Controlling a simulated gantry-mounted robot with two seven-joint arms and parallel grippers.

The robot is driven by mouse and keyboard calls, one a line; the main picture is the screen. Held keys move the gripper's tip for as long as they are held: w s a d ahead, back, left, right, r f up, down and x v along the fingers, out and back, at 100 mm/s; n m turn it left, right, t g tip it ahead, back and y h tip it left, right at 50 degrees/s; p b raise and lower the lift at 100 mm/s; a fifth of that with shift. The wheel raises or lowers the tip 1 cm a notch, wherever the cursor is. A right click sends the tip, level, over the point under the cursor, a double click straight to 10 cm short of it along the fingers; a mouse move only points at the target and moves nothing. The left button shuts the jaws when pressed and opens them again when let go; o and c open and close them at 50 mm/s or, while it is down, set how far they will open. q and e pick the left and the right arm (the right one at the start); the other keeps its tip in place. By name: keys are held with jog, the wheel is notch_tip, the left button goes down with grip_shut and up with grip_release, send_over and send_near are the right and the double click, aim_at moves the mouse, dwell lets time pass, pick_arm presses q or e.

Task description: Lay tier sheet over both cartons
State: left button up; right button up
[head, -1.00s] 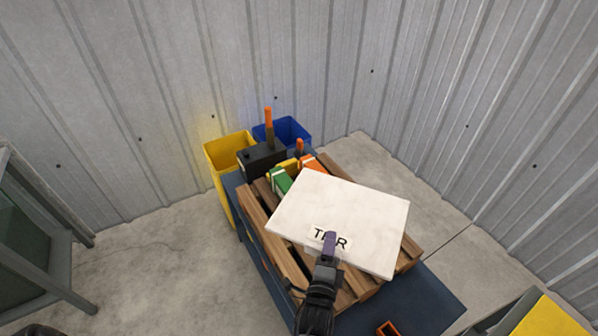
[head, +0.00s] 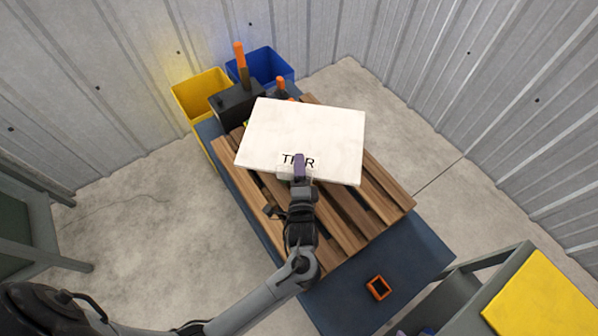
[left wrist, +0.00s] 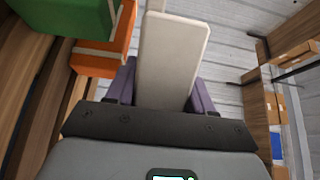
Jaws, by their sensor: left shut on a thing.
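The tier sheet (head: 303,135) is a flat white board with black lettering near its front edge. My left gripper (head: 299,175) is shut on that edge, its purple fingers covering part of the lettering. The sheet (left wrist: 172,60) also shows between the fingers in the left wrist view. The green carton (left wrist: 72,14) and the orange carton (left wrist: 104,52) show there at the upper left, beside the sheet. In the head view the sheet hides the cartons. I cannot tell whether it touches them. My right gripper is not in view.
A slatted wooden pallet (head: 385,187) lies on a dark blue table (head: 398,258). A black box (head: 233,106) with an orange-topped post, a yellow bin (head: 198,98) and a blue bin (head: 266,68) stand at the far end. A small orange open box (head: 378,288) sits near the front.

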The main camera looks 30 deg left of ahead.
pick_arm(q)
notch_tip(320, 180, down, 4)
jog(key=shift+w+r+b, duration=0.1)
jog(key=shift+r+b, duration=0.05)
jog(key=shift+b, duration=0.45)
jog(key=shift+f, duration=0.55)
jog(key=o, duration=1.1)
jog(key=shift+o, duration=0.2)
jog(key=shift+r, duration=0.1)
